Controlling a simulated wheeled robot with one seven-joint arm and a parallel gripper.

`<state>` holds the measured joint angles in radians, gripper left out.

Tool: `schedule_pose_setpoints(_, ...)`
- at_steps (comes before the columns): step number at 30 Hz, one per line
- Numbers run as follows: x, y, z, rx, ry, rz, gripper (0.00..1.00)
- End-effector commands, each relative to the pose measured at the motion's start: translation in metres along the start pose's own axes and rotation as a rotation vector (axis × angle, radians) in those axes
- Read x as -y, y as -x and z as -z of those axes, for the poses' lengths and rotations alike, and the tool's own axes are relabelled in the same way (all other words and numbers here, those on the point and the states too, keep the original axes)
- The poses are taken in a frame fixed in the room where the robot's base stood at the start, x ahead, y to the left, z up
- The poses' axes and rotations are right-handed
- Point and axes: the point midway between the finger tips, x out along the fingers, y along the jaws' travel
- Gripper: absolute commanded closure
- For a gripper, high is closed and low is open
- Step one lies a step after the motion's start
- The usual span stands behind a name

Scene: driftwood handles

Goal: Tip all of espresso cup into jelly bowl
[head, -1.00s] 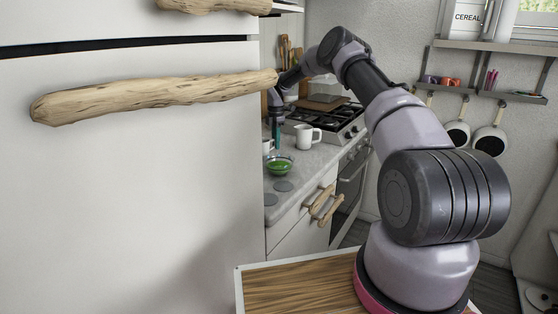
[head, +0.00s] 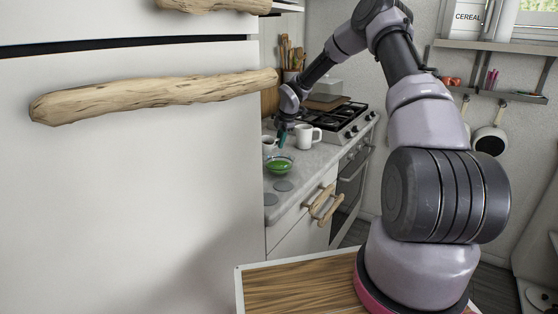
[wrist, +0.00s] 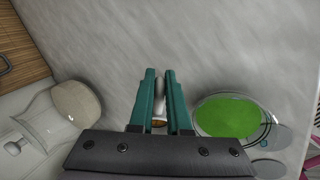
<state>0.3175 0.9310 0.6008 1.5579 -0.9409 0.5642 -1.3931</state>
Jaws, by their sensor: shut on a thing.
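My gripper (wrist: 161,75) is shut on the espresso cup (wrist: 158,122). Only a narrow pale strip of the cup and a bit of brown show between the teal fingers in the wrist view. The jelly bowl (wrist: 226,117) is clear glass with green contents, just right of the fingers there. In the head view the jelly bowl (head: 280,165) stands on the counter, and my gripper (head: 283,138) is tilted above and behind it. A small greyish shape left of the fingers there is too unclear to name.
A white mug (head: 307,136) stands on the counter (head: 312,160) right of my gripper. The stove (head: 335,118) is behind it. The large white door with a driftwood handle (head: 150,97) hides the counter's left part. Flat grey discs (head: 283,186) lie before the bowl.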

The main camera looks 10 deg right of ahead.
Motion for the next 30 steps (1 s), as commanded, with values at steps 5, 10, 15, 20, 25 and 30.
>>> schedule_pose_setpoints(5, 0.003, 0.016, 0.0, 0.002, 0.003, -0.089, 1.0)
schedule_pose_setpoints(10, 0.009, 0.024, 0.001, 0.002, 0.006, -0.172, 1.0)
schedule_pose_setpoints(15, 0.013, 0.026, 0.002, -0.003, 0.003, -0.226, 1.0)
schedule_pose_setpoints(20, 0.015, 0.028, 0.002, -0.003, 0.003, -0.246, 1.0)
schedule_pose_setpoints(25, 0.016, 0.031, 0.001, -0.002, 0.002, -0.269, 1.0)
schedule_pose_setpoints(30, 0.017, 0.03, 0.002, -0.006, 0.002, -0.291, 1.0)
